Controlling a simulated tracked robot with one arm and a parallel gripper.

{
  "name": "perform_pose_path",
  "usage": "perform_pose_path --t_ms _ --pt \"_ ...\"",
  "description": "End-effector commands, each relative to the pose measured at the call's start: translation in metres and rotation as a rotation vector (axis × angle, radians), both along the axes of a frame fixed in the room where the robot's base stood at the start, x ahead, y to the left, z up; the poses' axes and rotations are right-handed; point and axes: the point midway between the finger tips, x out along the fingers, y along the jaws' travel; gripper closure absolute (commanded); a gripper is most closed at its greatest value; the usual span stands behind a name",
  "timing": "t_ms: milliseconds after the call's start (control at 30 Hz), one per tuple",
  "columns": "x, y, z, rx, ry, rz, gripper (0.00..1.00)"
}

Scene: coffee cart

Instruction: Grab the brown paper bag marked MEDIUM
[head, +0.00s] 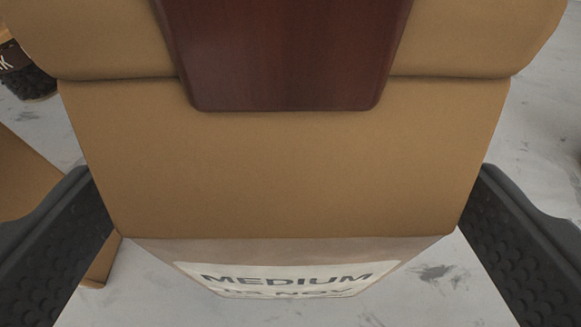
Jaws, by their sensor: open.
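The brown paper bag marked MEDIUM (280,175) fills the middle of the head view. Its top is folded over, with a dark red-brown clip (285,50) on the fold. A white label reading MEDIUM (287,279) shows low on its front, with a partly legible second line. My gripper (285,235) is open, with one dark ridged finger on each side of the bag. A gap shows on the right; the left finger lies close to the bag's edge in the picture. I cannot tell whether it touches. The bag's base is hidden.
Another brown item (25,175), perhaps a bag, stands at the left, partly behind the left finger. A dark container with a brown label (22,70) is at the upper left. The pale, stained surface (440,290) looks clear at the lower right.

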Motion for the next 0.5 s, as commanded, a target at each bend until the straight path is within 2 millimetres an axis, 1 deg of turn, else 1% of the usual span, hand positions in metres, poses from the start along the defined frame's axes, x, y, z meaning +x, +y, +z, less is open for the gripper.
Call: perform_pose_path --t_ms 67,233,500 --pt "0.009 0.000 -0.007 0.000 0.002 0.000 0.00" --pt "0.025 0.001 -0.011 -0.001 0.000 0.000 0.00" --pt "0.027 0.001 -0.012 -0.001 0.000 0.000 0.00"
